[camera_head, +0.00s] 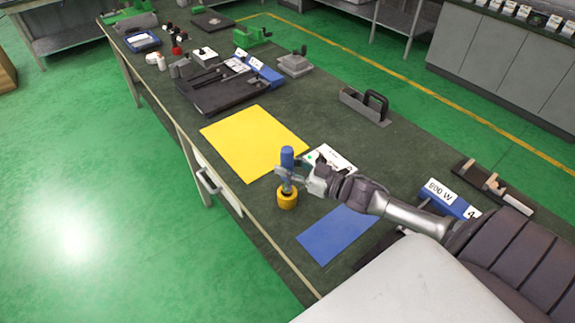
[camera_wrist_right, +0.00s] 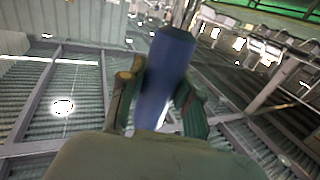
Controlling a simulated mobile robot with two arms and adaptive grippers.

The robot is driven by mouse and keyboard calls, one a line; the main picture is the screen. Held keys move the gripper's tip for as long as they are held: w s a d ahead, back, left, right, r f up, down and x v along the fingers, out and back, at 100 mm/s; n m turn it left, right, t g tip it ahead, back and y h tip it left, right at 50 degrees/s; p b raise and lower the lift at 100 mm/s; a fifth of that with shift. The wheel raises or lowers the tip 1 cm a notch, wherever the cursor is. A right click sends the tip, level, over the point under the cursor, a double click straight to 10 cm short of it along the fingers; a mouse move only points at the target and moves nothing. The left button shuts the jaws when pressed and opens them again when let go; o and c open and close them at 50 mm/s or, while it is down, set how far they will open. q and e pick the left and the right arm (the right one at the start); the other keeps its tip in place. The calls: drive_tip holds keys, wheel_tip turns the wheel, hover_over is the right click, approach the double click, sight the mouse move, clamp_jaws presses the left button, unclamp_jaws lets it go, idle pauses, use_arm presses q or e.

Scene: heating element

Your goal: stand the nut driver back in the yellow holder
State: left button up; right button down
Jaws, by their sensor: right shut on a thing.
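The nut driver (camera_head: 287,157) has a blue handle and stands about upright in my right gripper (camera_head: 288,178). The right gripper is shut on it, and the handle sticks up above the fingers. In the right wrist view the blue handle (camera_wrist_right: 168,75) shows between the two fingers (camera_wrist_right: 160,100). The yellow holder (camera_head: 287,200) is a small round piece on the bench, directly below the gripper in the head view. The driver's lower end is hidden by the fingers and holder, so I cannot tell whether it is inside. My left gripper is not in view.
A yellow mat (camera_head: 252,140) lies behind the holder and a blue mat (camera_head: 337,232) in front to the right. A white card (camera_head: 332,160) lies behind my gripper. A grey caddy (camera_head: 364,104) stands farther back. The bench's left edge is close to the holder.

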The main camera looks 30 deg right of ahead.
sight(290, 185)
drive_tip(key=shift+r+p, duration=0.1)
drive_tip(key=shift+p, duration=0.25)
idle(0.7)
drive_tip(key=shift+f+b, duration=2.3)
drive_tip(key=shift+f, duration=0.8)
drive_tip(key=c, duration=0.7)
unclamp_jaws()
drive_tip(key=shift+f, duration=0.1)
drive_tip(key=shift+s, duration=0.1)
drive_tip(key=shift+s+d, duration=0.2)
drive_tip(key=shift+s, duration=0.1)
drive_tip(key=v, duration=0.6)
drive_tip(key=shift+s+d, duration=0.15)
drive_tip(key=shift+s, duration=0.15)
